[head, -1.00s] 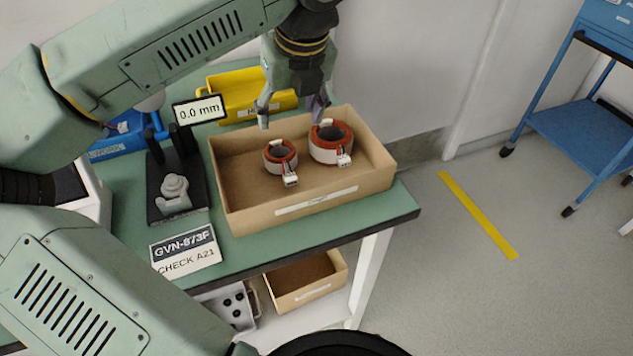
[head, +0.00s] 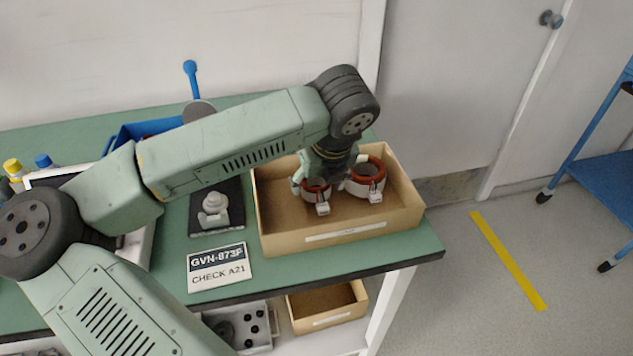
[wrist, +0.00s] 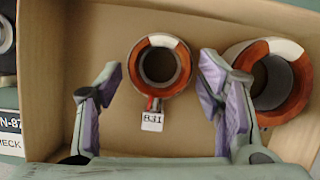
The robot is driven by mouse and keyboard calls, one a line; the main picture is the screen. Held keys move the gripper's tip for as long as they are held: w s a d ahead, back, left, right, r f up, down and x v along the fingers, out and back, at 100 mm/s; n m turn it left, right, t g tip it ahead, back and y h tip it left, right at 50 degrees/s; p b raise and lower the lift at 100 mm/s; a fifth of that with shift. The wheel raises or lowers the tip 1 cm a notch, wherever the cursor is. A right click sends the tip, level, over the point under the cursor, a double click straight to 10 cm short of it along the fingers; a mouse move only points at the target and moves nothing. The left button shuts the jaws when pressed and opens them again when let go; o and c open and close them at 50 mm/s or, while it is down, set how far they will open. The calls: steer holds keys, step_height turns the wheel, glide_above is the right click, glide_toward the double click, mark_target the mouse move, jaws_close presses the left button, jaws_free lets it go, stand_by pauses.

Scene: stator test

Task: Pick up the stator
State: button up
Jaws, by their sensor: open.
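Two ring-shaped stators with red-brown windings and white parts lie in a cardboard box (head: 285,240). The smaller stator (wrist: 143,82) has a white tag reading "B31" and lies between the spread fingers of my gripper (wrist: 155,88) in the wrist view, a little ahead of their tips. The larger stator (wrist: 283,118) is to the right, partly behind the right finger. In the head view, the smaller stator (head: 318,197) is partly hidden by my gripper (head: 318,182), and the larger stator (head: 375,180) is beside it. My gripper is open and empty above the box; contact cannot be told.
A sign reading "GVN-873F CHECK A21" (head: 217,267) and a black stand with a grey part (head: 214,208) are left of the box. The box walls surround the stators. Free box floor shows left of the smaller stator. A blue cart (head: 605,155) stands far right.

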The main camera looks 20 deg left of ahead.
steer(key=shift+w+a+f, duration=0.15)
steer(key=shift+f, duration=0.5)
steer(key=shift+c, duration=0.5)
steer(key=shift+r, duration=0.1)
steer(key=c, duration=1.1)
